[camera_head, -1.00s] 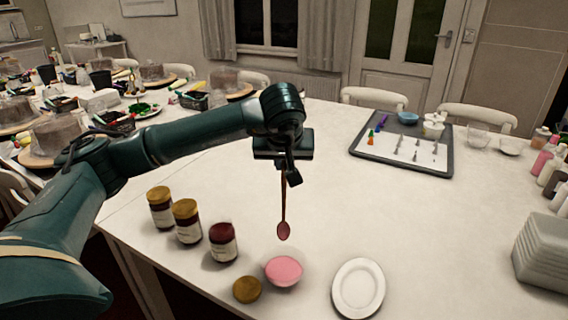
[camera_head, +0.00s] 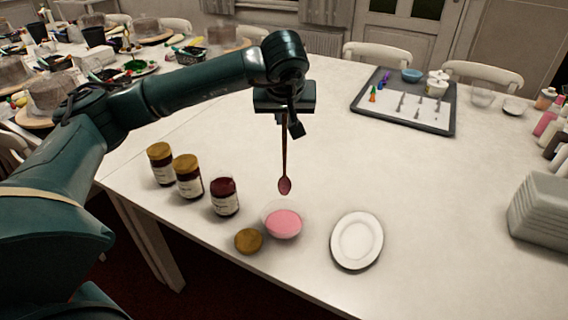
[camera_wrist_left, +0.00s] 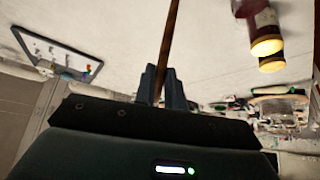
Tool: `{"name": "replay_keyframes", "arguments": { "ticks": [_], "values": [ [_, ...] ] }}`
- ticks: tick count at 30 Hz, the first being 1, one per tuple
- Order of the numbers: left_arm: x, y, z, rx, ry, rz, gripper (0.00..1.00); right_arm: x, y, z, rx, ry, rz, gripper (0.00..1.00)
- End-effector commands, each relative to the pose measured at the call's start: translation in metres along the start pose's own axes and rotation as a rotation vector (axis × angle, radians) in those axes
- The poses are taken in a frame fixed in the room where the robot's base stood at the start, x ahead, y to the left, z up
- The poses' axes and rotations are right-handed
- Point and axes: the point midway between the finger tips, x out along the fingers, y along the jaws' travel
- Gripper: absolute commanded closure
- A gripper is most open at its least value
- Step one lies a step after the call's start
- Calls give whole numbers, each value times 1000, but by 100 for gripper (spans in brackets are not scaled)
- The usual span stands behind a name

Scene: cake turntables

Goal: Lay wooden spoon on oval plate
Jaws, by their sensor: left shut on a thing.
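The wooden spoon (camera_head: 285,184) hangs upright with its reddish bowl down, above the table and just behind the bowl of pink cream (camera_head: 284,223). My left gripper (camera_head: 289,132) is shut on the upper part of its handle. In the left wrist view the brown handle (camera_wrist_left: 170,45) runs up from between the fingers of my left gripper (camera_wrist_left: 161,88). The white oval plate (camera_head: 357,241) lies empty at the table's front, right of the pink bowl and apart from the spoon. My right gripper is out of view.
Several jars stand left of the pink bowl, one an open dark red jar (camera_head: 225,197); a loose gold lid (camera_head: 248,240) lies near it. A grey tray (camera_head: 443,126) with piping tips is at the back right. Stacked containers (camera_head: 540,212) stand at the right edge. The table's middle is clear.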

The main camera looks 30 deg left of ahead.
Motion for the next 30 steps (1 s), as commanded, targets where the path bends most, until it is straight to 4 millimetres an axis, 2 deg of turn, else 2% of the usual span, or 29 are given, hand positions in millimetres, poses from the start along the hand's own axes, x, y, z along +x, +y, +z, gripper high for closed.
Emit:
{"name": "replay_keyframes", "arguments": {
  "ticks": [5, 8, 18, 30],
  "values": [
    [12, 18, 27, -141, -70, -87, 100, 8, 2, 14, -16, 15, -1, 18],
    [20, 32, 51, -307, -143, -179, 100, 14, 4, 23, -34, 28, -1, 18],
    [37, 64, 126, -987, -377, -408, 100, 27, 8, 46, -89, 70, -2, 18],
    [49, 90, 202, -1782, -489, -451, 100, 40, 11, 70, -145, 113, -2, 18]
  ]
}}
